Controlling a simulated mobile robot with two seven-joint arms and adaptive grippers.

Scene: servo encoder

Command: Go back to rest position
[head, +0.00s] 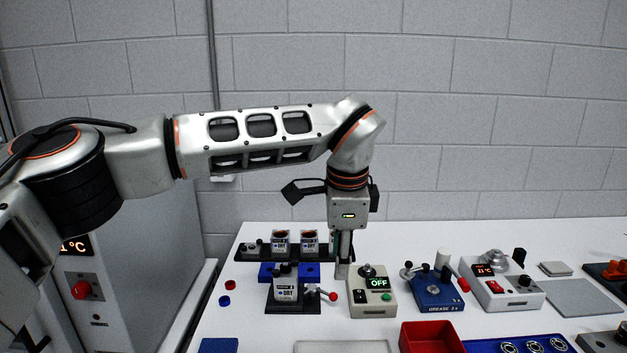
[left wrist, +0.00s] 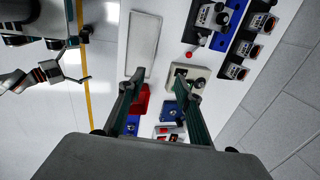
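My left gripper (head: 343,268) points straight down over the white table, close beside the beige box with the green OFF display (head: 372,292). In the left wrist view its two fingers (left wrist: 166,85) stand apart with nothing held between them. In that view the beige box (left wrist: 188,78) lies below the right-hand finger. In the head view I cannot tell whether the fingertips touch the box.
A blue GREASE device (head: 434,291), a white device with a red display (head: 500,285) and a red bin (head: 431,338) stand to the right. A DRY unit (head: 286,288) and dark racks stand left. A grey cabinet (head: 150,260) stands beside the table. The air above the table is mostly free.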

